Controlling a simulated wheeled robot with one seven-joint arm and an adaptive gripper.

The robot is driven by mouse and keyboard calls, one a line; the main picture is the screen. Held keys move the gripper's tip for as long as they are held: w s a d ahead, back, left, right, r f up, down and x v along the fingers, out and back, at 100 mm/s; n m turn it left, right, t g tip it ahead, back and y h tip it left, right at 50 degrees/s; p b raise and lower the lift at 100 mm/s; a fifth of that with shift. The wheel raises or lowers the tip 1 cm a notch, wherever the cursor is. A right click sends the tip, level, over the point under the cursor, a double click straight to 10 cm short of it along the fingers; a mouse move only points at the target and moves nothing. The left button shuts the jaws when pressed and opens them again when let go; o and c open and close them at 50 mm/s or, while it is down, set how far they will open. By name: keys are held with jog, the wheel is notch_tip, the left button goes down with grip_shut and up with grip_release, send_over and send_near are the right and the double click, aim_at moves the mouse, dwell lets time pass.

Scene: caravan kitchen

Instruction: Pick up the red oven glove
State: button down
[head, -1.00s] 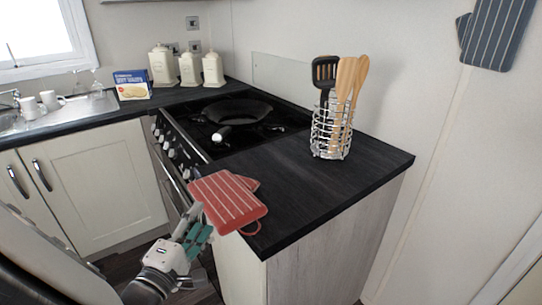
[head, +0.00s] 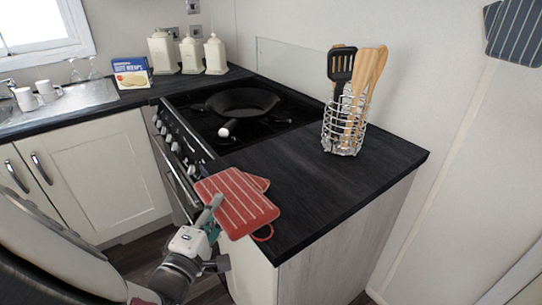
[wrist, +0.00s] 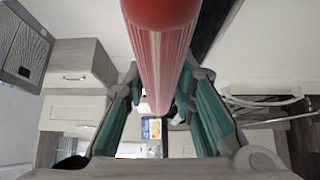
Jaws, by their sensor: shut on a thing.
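The red oven glove (head: 238,199) with pale stripes is at the front left corner of the dark worktop in the head view, partly over the edge. Its hanging loop (head: 263,234) shows at the near end. My gripper (head: 212,222) is at the glove's near left edge, its fingertips partly hidden by the glove. In the wrist view the glove (wrist: 160,60) stands edge-on between the teal finger pads (wrist: 160,108), and my gripper is shut on it. I cannot tell whether the glove is clear of the worktop.
A wire utensil holder (head: 343,132) stands on the worktop (head: 330,185) behind the glove. A black pan (head: 242,101) sits on the hob with its handle pointing forward. A dark striped glove (head: 515,35) hangs on the right wall. Cream canisters (head: 190,55) stand at the back.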

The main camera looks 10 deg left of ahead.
notch_tip(320, 180, up, 10)
jog(key=p, duration=0.4)
dwell(1.0)
